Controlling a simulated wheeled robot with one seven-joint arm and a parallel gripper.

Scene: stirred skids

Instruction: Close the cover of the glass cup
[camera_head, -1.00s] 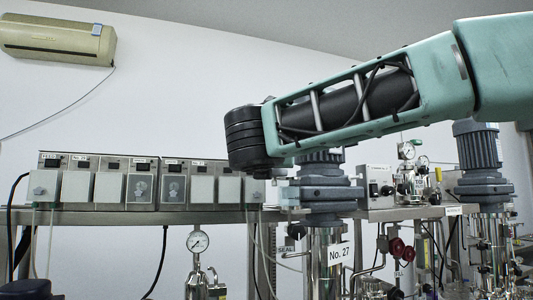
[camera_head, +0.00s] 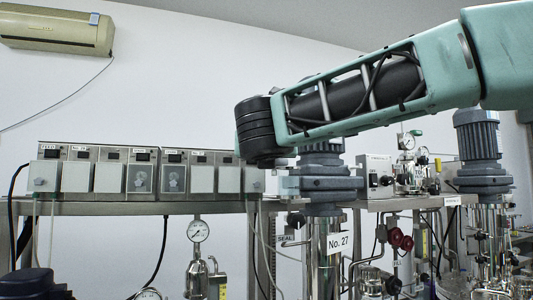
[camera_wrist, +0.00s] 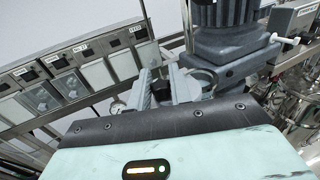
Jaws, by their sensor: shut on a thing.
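My gripper (camera_wrist: 163,90) shows in the wrist view, with a grey finger on each side of a narrow gap. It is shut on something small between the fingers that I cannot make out. No glass cup or cover can be clearly identified in either view.
A grey motor unit (camera_head: 328,185) on a steel column labelled No. 27 stands close by the arm's end; it also looms in the wrist view (camera_wrist: 225,45). A row of control boxes (camera_head: 110,176) lines the shelf at left. Gauges (camera_head: 198,231), pipes and valves crowd below.

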